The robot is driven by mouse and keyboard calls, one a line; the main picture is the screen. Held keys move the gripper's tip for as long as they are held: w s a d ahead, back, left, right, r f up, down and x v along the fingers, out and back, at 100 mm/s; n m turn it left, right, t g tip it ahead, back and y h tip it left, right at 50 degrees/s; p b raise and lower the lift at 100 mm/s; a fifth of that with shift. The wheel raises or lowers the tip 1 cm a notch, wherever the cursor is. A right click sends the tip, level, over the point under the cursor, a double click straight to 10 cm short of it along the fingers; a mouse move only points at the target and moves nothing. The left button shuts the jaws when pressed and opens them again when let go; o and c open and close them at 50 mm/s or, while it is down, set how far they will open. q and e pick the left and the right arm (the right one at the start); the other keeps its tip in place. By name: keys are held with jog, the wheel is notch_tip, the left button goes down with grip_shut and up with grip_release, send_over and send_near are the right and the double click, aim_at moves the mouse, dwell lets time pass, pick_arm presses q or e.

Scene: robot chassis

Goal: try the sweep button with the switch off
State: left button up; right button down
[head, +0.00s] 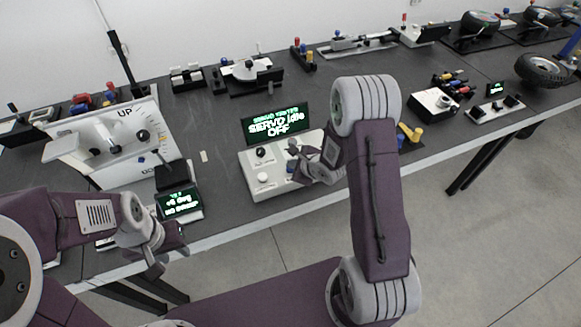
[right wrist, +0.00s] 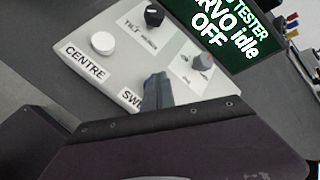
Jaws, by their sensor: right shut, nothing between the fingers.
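The servo tester is a white box (head: 256,190) on the bench in the head view. Its dark screen (head: 276,124) reads "SERVO idle OFF" in the head and right wrist views. My left gripper (head: 163,250) hangs near the bench's front edge.
A white panel marked "UP" (head: 110,140) with a small lit screen (head: 180,202) stands at the left. Several devices line the back.

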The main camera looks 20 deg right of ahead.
aim_at(292, 170)
jog(key=shift+r, duration=0.1)
jog(key=shift+r+p, duration=0.8)
jog(key=shift+p, duration=0.4)
jog(key=shift+r, duration=0.1)
notch_tip(292, 170, up, 5)
jog(key=p, duration=0.5)
jog(key=shift+p, duration=0.35)
